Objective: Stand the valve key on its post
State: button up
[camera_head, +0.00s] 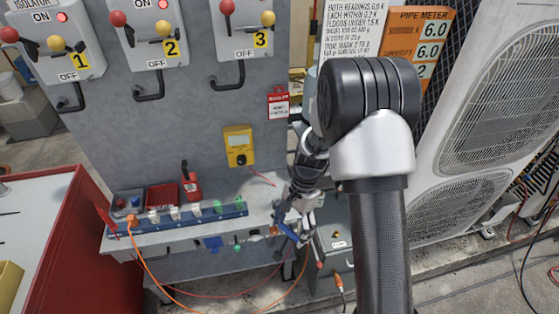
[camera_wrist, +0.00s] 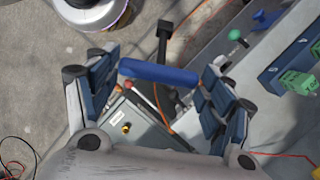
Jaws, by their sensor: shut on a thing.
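The valve key shows in the wrist view as a blue handle bar (camera_wrist: 158,72) with a dark stem (camera_wrist: 163,42) that ends in a square block. My gripper (camera_wrist: 165,88) is shut on the blue bar, which lies across the gap between its fingers. In the head view my gripper (camera_head: 293,222) is at the right end of the grey shelf, with a blue part of the key (camera_head: 287,231) showing. The key is held over the grey box (camera_head: 337,243). I cannot pick out the post; my arm and gripper hide part of that area.
The shelf (camera_head: 150,243) carries a blue strip of connectors (camera_head: 178,217), with a yellow meter (camera_head: 238,146) on the panel above. Orange and red cables hang below. A red cabinet (camera_head: 60,240) stands left, and condensers (camera_head: 490,90) stand right. A white bucket (camera_wrist: 95,14) is on the floor.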

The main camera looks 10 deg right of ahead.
jog(key=w+r+n+t+h+p, duration=0.1)
jog(key=w+r+n+t, duration=0.4)
jog(key=w, duration=0.3)
jog(key=w+r+n+t+h+p, duration=0.1)
jog(key=w+r+n+t+h, duration=0.1)
jog(key=w+r+n, duration=0.45)
notch_tip(320, 180, down, 8)
jog(key=w+b, duration=0.1)
jog(key=b, duration=0.2)
jog(key=shift+d+b, duration=0.2)
jog(key=shift+b, duration=0.1)
jog(key=shift+w+f+b, duration=0.1)
jog(key=shift+f+b, duration=0.75)
jog(key=shift+f, duration=0.1)
dwell(0.8)
jog(key=o, duration=1.4)
jog(key=shift+r, duration=0.1)
